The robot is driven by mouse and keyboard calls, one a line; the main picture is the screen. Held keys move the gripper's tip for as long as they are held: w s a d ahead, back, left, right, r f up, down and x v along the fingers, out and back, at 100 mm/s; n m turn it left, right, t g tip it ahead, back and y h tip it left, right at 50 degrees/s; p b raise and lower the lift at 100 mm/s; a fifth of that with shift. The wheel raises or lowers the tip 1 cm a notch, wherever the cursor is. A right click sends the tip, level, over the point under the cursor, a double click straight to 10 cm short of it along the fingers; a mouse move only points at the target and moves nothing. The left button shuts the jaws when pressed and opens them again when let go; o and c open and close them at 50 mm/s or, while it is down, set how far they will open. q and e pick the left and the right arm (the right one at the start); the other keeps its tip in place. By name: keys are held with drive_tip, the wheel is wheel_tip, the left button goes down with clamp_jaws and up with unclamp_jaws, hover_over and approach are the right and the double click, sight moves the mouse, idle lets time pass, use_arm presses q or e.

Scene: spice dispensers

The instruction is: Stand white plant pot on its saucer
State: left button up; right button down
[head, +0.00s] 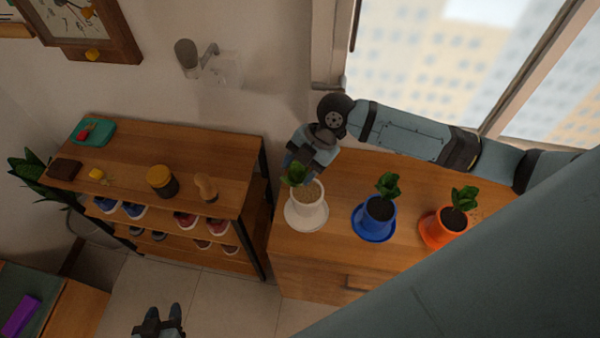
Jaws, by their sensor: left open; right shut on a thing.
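The white plant pot (306,208) holds a small green plant. It appears upright on or just above its white saucer (291,218) at the left end of the wooden cabinet top; I cannot tell if it touches. My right gripper (301,178) reaches in from the right and is shut on the white pot at its far rim, by the plant. The arm hides part of the cabinet's back. My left gripper (160,318) is open and empty at the bottom of the view, over the floor, well away from the pot.
A blue pot (378,214) and an orange pot (447,226) stand on their own saucers to the right. A wooden shoe rack (190,146) with jars, small items and shoes stands to the left. A window is behind the cabinet.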

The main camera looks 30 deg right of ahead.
sight(291, 190)
drive_tip(key=shift+f, duration=1.55)
drive_tip(key=shift+c, duration=2)
unclamp_jaws()
drive_tip(key=shift+f, duration=0.1)
drive_tip(key=b+v, duration=0.1)
drive_tip(key=v, duration=1.1)
